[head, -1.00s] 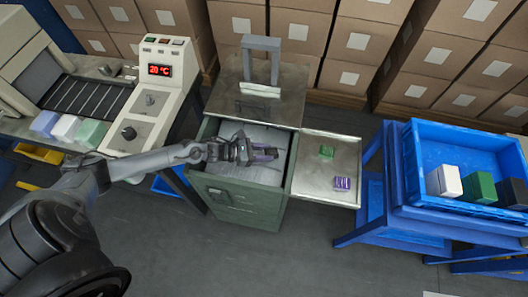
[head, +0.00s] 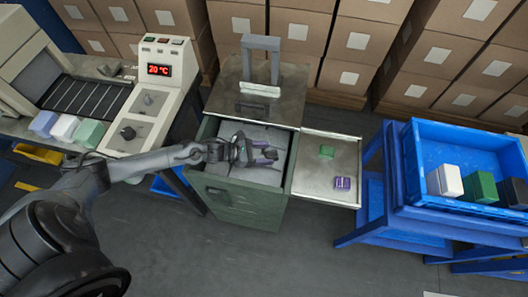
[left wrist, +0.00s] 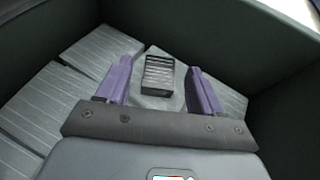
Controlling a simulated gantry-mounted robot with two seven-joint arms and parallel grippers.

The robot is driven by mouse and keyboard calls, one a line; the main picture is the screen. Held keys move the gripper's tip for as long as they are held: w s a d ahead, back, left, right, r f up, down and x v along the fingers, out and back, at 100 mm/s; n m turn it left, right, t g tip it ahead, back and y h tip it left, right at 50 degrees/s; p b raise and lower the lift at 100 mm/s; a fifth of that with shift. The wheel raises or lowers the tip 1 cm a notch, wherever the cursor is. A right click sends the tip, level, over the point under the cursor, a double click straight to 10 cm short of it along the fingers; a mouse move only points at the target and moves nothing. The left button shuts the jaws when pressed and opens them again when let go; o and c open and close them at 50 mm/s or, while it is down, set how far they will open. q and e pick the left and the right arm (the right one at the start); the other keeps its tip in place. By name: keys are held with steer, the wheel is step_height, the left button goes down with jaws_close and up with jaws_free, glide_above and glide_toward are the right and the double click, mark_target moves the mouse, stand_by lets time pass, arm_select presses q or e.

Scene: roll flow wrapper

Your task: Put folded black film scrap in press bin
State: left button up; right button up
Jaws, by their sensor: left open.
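The folded black film scrap (left wrist: 158,75) is a small dark striped block. In the left wrist view it shows between the spread purple fingers of my left gripper (head: 263,153), with a gap to each finger. Whether it rests on the grey sheets below is hard to tell. The press bin (head: 238,205) is a green box, open at the top, with layered grey sheets (left wrist: 100,50) inside. My left gripper is open and reaches over and into this opening. The scrap cannot be made out in the head view. My right gripper is not in view.
A metal side tray (head: 322,194) right of the bin holds a green piece (head: 326,152) and a purple piece (head: 342,183). A blue crate (head: 425,187) with several blocks stands further right. A metal frame (head: 262,62) rises behind the opening. A machine (head: 150,105) stands left.

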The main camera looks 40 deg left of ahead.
arm_select(q)
steer(key=shift+r+p, duration=0.4)
steer(key=shift+r, duration=0.05)
steer(key=shift+p+v, duration=1.45)
steer(key=shift+v, duration=1.35)
steer(key=shift+r, duration=0.15)
